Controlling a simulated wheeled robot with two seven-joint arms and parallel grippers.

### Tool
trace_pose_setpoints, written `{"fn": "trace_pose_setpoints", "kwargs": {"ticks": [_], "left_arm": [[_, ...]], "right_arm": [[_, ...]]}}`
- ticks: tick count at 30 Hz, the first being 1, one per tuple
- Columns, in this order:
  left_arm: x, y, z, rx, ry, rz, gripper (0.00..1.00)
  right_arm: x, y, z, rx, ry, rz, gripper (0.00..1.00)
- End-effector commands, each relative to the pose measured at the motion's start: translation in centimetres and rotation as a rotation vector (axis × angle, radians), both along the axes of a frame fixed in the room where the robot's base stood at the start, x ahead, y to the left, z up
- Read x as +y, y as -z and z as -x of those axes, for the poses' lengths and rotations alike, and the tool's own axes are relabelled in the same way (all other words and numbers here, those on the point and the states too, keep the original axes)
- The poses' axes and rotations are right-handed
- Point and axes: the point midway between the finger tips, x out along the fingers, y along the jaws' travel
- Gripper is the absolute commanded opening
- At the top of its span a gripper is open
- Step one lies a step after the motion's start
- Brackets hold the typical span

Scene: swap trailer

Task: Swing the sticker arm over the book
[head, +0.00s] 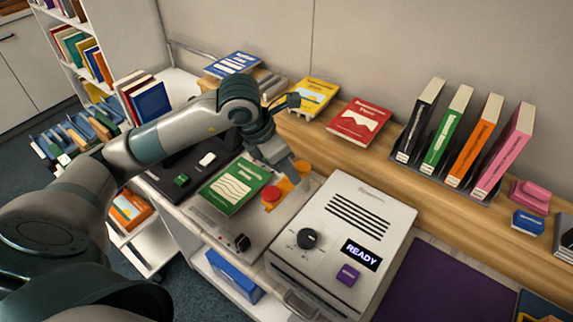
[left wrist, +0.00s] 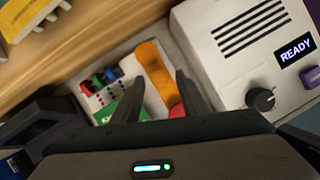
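The sticker arm is an orange bar (head: 286,186) with a red knob (head: 270,193), just right of the book. The green book (head: 236,187) lies flat on a pale station, left of the arm. My left gripper (head: 294,177) reaches down over the far end of the orange bar and hides part of it. In the left wrist view my left gripper (left wrist: 160,78) is open, with the orange bar (left wrist: 152,62) between its fingers; I cannot tell whether they touch. The red knob (left wrist: 177,110) and a corner of the green book (left wrist: 104,116) show near the fingers. My right gripper is out of view.
A white machine (head: 345,235) reading READY stands close right of the sticker arm. Yellow (head: 313,96) and red (head: 360,121) books lie on the wooden ledge behind. Upright books (head: 450,135) stand at right. A dark tray (head: 190,160) is left of the green book.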

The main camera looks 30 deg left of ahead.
Motion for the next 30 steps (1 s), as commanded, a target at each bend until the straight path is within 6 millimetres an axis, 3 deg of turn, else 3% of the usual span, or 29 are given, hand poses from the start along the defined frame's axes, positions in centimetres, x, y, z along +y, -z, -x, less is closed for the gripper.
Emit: {"fn": "trace_pose_setpoints", "kwargs": {"ticks": [11, 16, 25, 30], "left_arm": [[-0.1, 0.4, -0.1, 0.0, 0.001, 0.0, 0.39], [-0.1, 0.4, -0.1, 0.0, 0.0, 0.0, 0.01], [0.1, 0.5, -0.3, -0.001, 0.004, -0.001, 0.0], [0.8, 0.6, -0.8, -0.003, 0.022, 0.0, 0.0]], "right_arm": [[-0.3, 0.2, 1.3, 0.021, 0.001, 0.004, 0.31], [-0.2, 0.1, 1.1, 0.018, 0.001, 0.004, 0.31], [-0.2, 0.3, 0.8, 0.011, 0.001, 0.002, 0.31], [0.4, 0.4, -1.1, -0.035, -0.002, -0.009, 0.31]]}}
